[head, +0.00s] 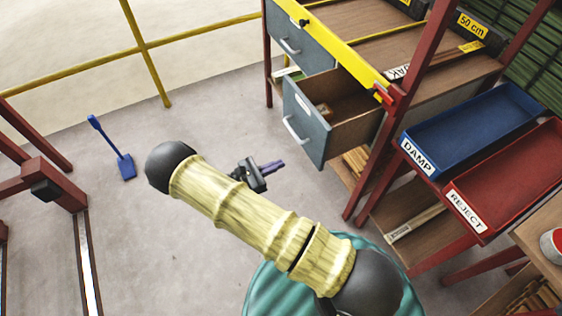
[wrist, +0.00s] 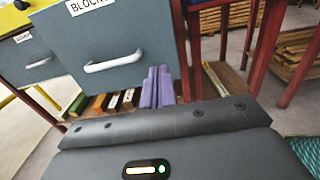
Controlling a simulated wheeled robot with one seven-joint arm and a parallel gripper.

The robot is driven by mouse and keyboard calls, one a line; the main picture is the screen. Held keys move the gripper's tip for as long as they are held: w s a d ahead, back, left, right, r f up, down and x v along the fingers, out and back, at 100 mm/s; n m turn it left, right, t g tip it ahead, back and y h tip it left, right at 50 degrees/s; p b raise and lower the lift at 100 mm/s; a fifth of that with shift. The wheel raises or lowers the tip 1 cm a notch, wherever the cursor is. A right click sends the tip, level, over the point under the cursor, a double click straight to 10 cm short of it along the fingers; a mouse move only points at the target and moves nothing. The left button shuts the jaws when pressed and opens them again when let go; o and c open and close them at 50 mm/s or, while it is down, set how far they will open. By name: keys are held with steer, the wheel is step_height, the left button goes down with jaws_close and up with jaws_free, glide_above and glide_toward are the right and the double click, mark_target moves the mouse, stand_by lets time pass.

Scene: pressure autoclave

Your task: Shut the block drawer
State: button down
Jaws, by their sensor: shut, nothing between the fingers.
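The block drawer (head: 312,112) stands pulled out from the bench in the head view, with a small brown item visible inside. Its grey front (wrist: 125,40) fills the upper part of the wrist view, with a partly cut-off label starting "BLOCK". Its pale bar handle (wrist: 114,62) also shows in the head view (head: 294,131). My gripper (head: 278,164) has purple fingers shut together and empty, below and left of the drawer front in the head view. In the wrist view the fingertips (wrist: 158,72) overlap the drawer's lower right; I cannot tell whether they touch.
A second grey drawer (head: 298,40) sits closed beside it. A red bench post (head: 398,110) rises right of the open drawer. Blue DAMP (head: 470,118) and red REJECT (head: 520,170) trays stand to the right.

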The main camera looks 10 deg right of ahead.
mark_target(317, 148)
steer(key=p+x, duration=0.1)
steer(key=x, duration=1.1)
steer(key=shift+d, duration=0.1)
steer(key=shift+d, duration=0.15)
